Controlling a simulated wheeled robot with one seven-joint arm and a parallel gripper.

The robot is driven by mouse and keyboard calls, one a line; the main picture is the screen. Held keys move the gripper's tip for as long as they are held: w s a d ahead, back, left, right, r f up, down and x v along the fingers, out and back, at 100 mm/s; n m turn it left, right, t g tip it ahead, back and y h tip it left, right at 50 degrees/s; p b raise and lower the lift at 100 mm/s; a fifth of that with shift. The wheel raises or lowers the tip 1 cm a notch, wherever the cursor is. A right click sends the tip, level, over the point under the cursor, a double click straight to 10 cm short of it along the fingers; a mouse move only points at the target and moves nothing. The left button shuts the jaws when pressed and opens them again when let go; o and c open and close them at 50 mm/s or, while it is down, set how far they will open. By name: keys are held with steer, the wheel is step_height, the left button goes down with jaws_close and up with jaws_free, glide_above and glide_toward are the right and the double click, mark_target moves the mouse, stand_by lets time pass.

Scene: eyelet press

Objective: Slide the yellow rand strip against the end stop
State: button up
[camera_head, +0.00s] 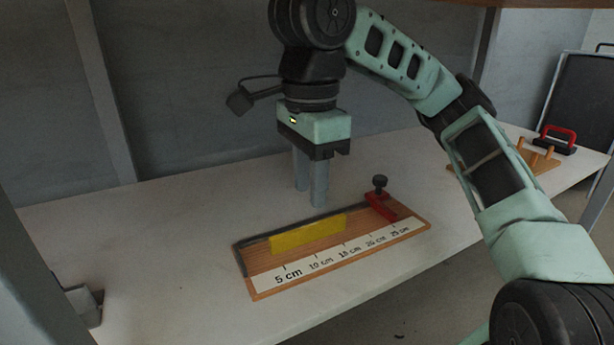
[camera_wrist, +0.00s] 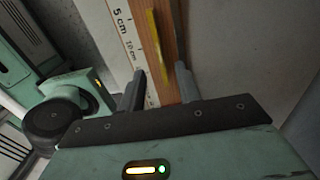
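The yellow rand strip (camera_head: 307,235) stands on edge on a wooden measuring board (camera_head: 262,283), along a dark rail at its back. Its left end is near the dark bar (camera_head: 242,262) across the board's left end, with a small gap visible. A red block with a black knob (camera_head: 381,205) sits at the right end, clear of the strip. I cannot tell which of the two is the end stop. My gripper (camera_head: 311,197) is open and empty, pointing down above the board's back side. In the wrist view the strip (camera_wrist: 157,50) lies ahead, between the spread fingers.
The board's front has a white scale (camera_head: 330,258) marked 5 to 25 cm. A wooden rack (camera_head: 537,160) and a red-handled tool (camera_head: 556,140) stand at the far right. A grey post rises at the left. The white table around the board is largely clear.

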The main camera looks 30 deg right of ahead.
mark_target(309, 226)
step_height(309, 226, down, 8)
steer(key=b, duration=0.6)
steer(key=shift+r, duration=0.2)
steer(key=shift+c, duration=0.3)
jaws_close()
